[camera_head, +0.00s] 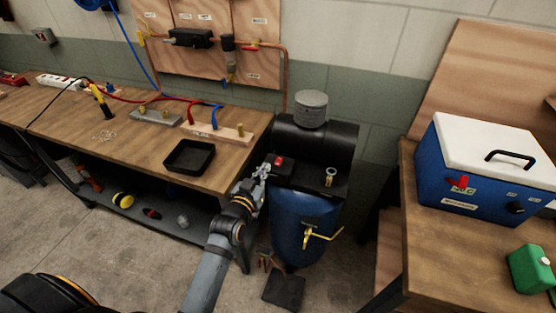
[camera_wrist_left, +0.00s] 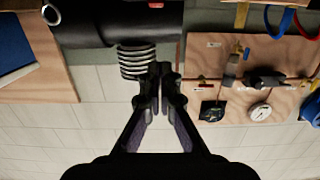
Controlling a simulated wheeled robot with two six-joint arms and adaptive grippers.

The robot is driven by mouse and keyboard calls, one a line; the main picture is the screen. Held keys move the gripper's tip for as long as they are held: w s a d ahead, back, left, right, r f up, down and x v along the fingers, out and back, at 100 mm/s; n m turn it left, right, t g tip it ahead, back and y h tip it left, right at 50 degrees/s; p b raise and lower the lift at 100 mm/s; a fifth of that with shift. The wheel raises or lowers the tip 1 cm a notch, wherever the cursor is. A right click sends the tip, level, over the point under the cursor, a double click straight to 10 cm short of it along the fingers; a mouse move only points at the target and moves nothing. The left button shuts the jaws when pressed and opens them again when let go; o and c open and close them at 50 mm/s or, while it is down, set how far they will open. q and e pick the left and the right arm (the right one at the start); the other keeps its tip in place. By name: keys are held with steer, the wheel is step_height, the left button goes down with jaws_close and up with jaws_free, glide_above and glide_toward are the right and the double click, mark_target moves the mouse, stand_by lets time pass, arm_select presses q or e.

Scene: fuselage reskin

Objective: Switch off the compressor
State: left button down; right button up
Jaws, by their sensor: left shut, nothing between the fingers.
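The compressor has a blue tank (camera_head: 300,222), a black motor body (camera_head: 325,142) and a ribbed grey cylinder (camera_head: 311,107) on top. A small red switch (camera_head: 279,161) sits on its black upper deck, at the left. My left gripper (camera_head: 265,168) is shut and empty, just left of the red switch; I cannot tell whether it touches. In the left wrist view the shut fingertips (camera_wrist_left: 160,72) show in front of the ribbed cylinder (camera_wrist_left: 137,62), and a bit of red (camera_wrist_left: 156,5) shows at the top edge. My right gripper is not in view.
A wooden workbench (camera_head: 225,175) with a black tray (camera_head: 189,157) stands left of the compressor. A yellow valve handle (camera_head: 322,236) sticks out from the tank front. A blue cooler box (camera_head: 470,175) stands on the right table. A pipe board (camera_head: 200,60) hangs behind.

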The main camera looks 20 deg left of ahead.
arm_select(q)
steer(key=p, duration=0.2)
glide_above(276, 164)
steer(key=shift+s+f, duration=0.15)
steer(key=shift+f, duration=0.6)
step_height(276, 164, down, 3)
steer(key=shift+r+b, duration=0.1)
steer(key=shift+b, duration=0.25)
steer(key=shift+f, duration=0.5)
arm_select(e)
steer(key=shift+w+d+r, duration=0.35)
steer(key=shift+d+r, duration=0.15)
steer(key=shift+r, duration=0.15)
